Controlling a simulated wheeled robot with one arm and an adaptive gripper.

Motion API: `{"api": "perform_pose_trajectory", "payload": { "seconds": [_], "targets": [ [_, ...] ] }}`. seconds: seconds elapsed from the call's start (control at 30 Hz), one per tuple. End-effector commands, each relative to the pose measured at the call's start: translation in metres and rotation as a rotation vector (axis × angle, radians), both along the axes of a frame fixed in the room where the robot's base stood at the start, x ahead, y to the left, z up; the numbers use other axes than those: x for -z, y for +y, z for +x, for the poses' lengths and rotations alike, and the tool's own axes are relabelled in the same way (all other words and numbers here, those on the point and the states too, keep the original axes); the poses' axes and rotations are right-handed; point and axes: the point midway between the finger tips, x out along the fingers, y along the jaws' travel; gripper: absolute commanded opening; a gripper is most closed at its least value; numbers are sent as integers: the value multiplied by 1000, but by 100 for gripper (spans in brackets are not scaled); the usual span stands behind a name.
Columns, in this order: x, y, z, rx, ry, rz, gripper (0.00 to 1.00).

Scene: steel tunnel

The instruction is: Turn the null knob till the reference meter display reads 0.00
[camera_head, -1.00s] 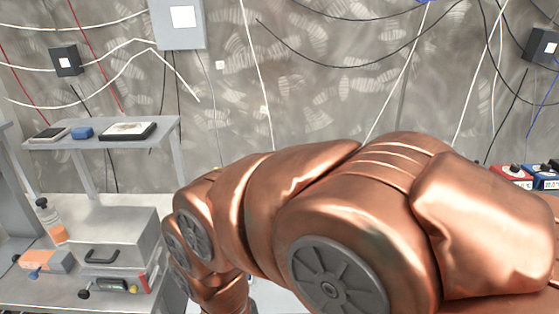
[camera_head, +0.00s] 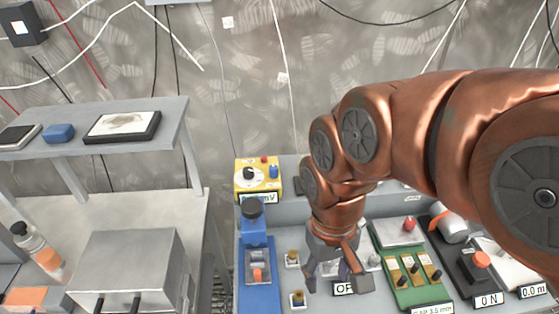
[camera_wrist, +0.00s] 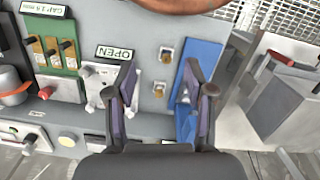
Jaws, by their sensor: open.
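A yellow box (camera_head: 258,180) with a black knob and a small display ending in "mV" stands at the back left of the grey bench in the head view. The display's figures are partly unreadable. No label names the null knob or reference meter, so I cannot tell which they are. My gripper (camera_head: 335,278) is open and empty, pointing down over the bench near the "OPEN" label, which my gripper partly covers. In the wrist view my gripper (camera_wrist: 160,82) has its fingers apart, with brass-coloured knobs on small plates (camera_wrist: 165,55) seen beyond and between them.
A blue fixture (camera_head: 258,285) stands left of my gripper. A green board with sliders (camera_head: 405,280), a red-knobbed unit marked "0 N" (camera_head: 480,268) and a "0.0 m" display (camera_head: 533,291) are right. A side table holds a grey box (camera_head: 125,265) and bottle.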

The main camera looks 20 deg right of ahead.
Motion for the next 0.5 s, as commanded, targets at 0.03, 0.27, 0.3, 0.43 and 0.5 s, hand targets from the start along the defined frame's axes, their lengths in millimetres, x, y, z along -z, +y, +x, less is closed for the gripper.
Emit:
{"api": "perform_pose_trajectory", "payload": {
  "seconds": [0.03,0.27,0.3,0.43,0.5],
  "targets": [
    [-5,3,15,2,-6,1,53],
    [-30,15,85,66,-53,13,53],
    [-34,17,98,79,-61,15,53],
    [-43,24,135,132,-77,26,53],
    [-47,28,156,166,-85,28,53]
  ]
}}
